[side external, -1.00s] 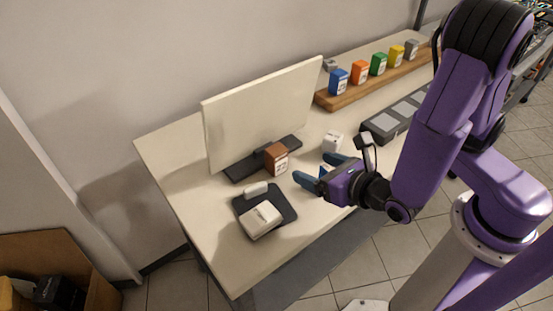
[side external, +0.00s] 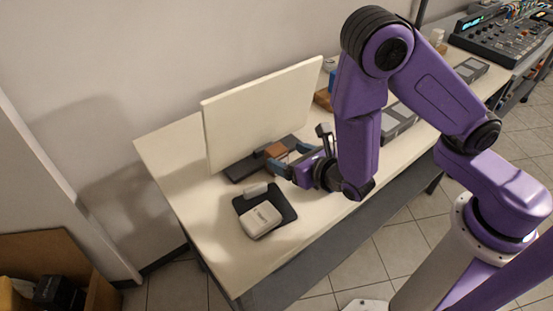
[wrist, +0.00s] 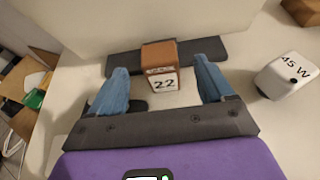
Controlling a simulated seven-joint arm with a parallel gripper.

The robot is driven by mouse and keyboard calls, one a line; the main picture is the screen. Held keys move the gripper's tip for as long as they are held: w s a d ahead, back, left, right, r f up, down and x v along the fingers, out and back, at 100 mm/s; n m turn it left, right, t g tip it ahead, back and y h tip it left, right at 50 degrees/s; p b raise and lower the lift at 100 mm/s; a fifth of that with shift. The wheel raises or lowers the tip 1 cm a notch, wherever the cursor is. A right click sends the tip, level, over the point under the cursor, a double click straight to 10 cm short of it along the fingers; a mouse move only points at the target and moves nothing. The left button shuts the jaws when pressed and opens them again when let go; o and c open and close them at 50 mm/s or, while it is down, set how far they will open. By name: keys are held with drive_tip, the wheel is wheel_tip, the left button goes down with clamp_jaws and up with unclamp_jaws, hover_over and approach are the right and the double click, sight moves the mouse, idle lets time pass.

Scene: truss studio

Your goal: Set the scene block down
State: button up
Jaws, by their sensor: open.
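The brown block (side external: 276,150) with a white label sits at the dark foot of the upright white panel. In the wrist view the brown block (wrist: 159,53) shows the number 22 on its label. My gripper (side external: 289,160) is open and low over the table at the block. In the wrist view the two blue fingers of my gripper (wrist: 164,84) stand to the left and right of the block, with gaps on both sides. The block's lower part is partly hidden in the side view.
The white panel (side external: 262,112) stands on a dark foot (wrist: 122,64) behind the block. A white block marked 45 W (wrist: 286,75) stands right of the fingers in the wrist view. A white box (side external: 260,219) lies on a dark pad (side external: 284,207).

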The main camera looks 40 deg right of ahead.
sight(273, 150)
drive_tip(key=shift+x, duration=3.75)
drive_tip(key=c, duration=1.2)
drive_tip(key=shift+s+r, duration=0.1)
